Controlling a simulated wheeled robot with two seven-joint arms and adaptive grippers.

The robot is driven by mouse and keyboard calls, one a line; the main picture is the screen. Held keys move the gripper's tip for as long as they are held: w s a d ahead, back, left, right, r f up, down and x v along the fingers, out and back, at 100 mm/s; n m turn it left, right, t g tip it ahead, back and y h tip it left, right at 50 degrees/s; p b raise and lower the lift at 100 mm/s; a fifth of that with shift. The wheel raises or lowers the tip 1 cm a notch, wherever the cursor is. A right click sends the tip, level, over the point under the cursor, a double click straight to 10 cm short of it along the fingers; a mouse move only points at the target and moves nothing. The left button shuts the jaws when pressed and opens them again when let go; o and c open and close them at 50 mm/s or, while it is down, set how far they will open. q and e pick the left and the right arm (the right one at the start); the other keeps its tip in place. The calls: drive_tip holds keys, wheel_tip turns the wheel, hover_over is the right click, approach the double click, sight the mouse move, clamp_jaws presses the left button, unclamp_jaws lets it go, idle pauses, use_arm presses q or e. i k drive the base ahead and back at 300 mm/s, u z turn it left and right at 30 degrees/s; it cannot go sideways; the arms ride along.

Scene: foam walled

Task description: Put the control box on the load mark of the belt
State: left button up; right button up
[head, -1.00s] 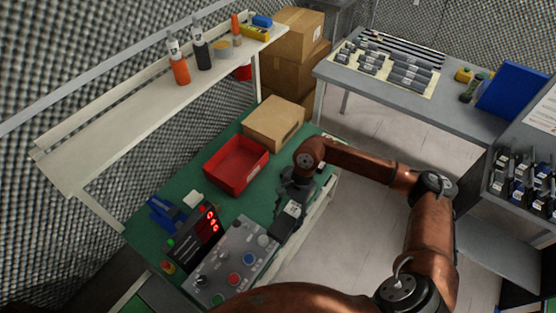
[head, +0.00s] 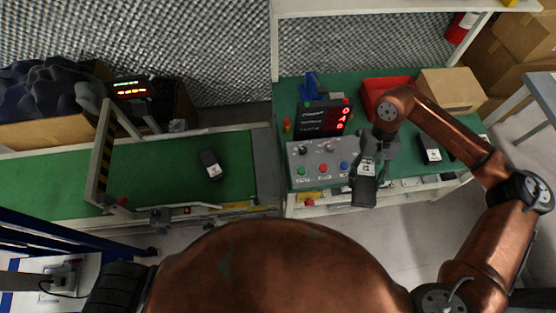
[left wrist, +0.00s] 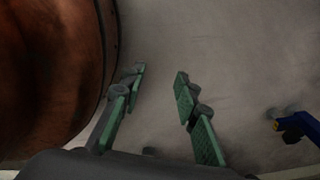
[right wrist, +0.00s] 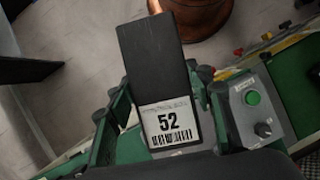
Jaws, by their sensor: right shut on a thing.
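The control box, a dark slab with a white label reading 52 (right wrist: 168,122), is gripped by my right gripper (right wrist: 160,92). In the head view, the held box (head: 364,188) hangs at the front edge of the green bench, right of the grey button panel. The right gripper (head: 370,165) is shut on it. The belt (head: 140,170) is the green strip at left. A similar dark box (head: 211,165) lies on it. I cannot make out a load mark. My left gripper (left wrist: 160,74) is open and empty over grey floor in the left wrist view.
The grey button panel (head: 318,172), a red-digit display (head: 325,118), a red bin (head: 375,90) and a cardboard box (head: 450,88) stand on the bench. Another dark box (head: 430,148) lies at its right. A striped gate (head: 102,155) spans the belt's left part.

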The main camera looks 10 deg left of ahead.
sight(242, 163)
drive_tip(key=u, duration=0.15)
drive_tip(key=k, duration=0.55)
drive_tip(key=u, duration=0.85)
drive_tip(key=i, duration=0.75)
